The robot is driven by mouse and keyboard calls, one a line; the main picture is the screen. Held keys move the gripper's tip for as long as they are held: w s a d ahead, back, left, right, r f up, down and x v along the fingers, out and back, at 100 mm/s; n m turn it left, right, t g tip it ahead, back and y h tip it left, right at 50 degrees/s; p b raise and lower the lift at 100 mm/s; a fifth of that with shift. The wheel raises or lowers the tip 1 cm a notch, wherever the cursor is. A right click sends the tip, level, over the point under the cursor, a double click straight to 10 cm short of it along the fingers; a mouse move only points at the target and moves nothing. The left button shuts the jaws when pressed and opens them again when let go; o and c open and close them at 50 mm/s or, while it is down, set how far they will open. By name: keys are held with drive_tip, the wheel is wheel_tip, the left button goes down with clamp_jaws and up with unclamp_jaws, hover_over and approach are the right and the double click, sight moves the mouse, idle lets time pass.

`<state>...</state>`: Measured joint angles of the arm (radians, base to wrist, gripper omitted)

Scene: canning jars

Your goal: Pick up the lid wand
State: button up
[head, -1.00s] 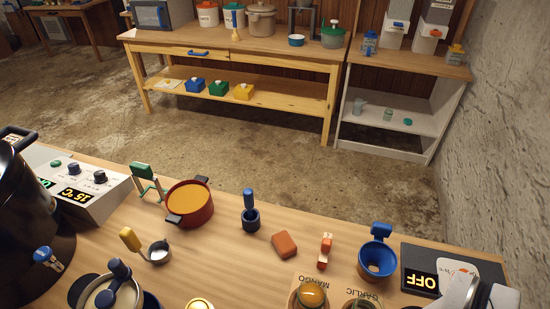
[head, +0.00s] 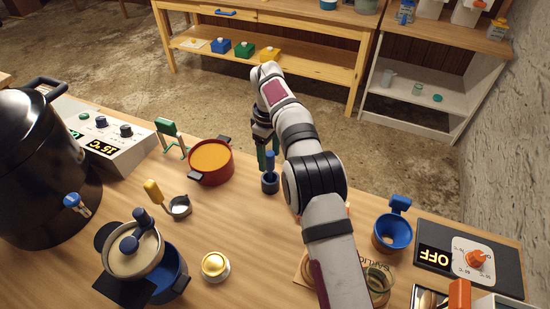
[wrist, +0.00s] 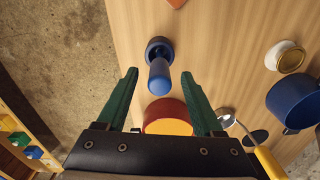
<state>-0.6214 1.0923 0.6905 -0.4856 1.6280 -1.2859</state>
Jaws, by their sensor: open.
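The lid wand, with a blue handle (head: 269,160), stands upright in a dark blue cup (head: 270,184) near the table's far edge. In the wrist view the wand's rounded handle (wrist: 159,78) points toward the camera, with its cup (wrist: 158,45) behind it. My gripper (wrist: 160,72) is open, its green fingers apart on either side of the handle in that picture. In the head view my gripper (head: 268,150) is down by the wand's top. Whether a finger touches the handle I cannot tell. The wand's lower end is hidden in the cup.
A red pot (head: 211,162) with orange contents stands just left of the wand. A blue funnel (head: 392,232) stands right. My arm covers part of the table's right middle.

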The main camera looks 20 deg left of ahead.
sight(270, 170)
wheel_tip(270, 170, down, 6)
drive_tip(key=shift+f, duration=0.2)
clamp_jaws()
